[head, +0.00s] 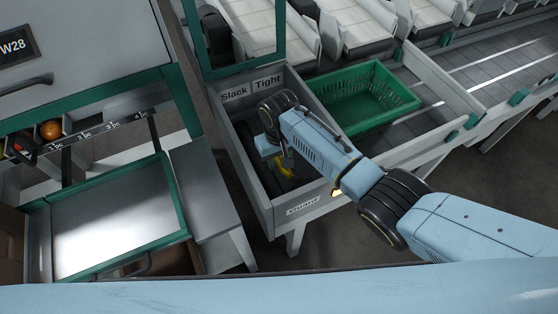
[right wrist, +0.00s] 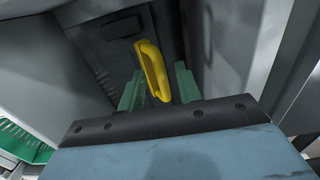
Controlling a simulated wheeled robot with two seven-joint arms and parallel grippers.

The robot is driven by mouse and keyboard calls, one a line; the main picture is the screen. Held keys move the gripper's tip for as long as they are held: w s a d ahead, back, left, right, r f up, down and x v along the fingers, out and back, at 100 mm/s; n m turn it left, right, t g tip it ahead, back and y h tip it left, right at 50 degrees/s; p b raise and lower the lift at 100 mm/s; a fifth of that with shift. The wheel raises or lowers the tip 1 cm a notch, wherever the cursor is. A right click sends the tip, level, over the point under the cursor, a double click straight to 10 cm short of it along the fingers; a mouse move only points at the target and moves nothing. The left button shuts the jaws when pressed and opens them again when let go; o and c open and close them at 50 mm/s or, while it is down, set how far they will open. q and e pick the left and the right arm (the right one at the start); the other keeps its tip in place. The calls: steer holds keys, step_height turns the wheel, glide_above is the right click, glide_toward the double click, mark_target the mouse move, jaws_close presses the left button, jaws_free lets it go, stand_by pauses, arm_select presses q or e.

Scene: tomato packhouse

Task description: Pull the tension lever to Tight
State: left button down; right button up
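The yellow tension lever (head: 284,168) stands inside a grey box (head: 264,205) in the head view, partly hidden by my right arm. I cannot tell which label the lever is set to. In the right wrist view, the yellow handle (right wrist: 152,68) reaches down between the two green fingers of my right gripper (right wrist: 158,88). The fingers are apart, with a gap showing on each side of the handle. My left gripper is not in view.
A green basket (head: 378,120) sits on the conveyor right of the box. A grey side table (head: 203,190) and a green-framed tray (head: 182,205) stand to the left. The box's walls enclose my right gripper closely.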

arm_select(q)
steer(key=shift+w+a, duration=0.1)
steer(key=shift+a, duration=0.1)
arm_select(e)
steer(key=shift+f, duration=0.15)
steer(key=shift+c, duration=0.2)
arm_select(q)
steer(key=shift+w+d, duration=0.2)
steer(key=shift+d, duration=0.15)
arm_select(e)
jaws_close()
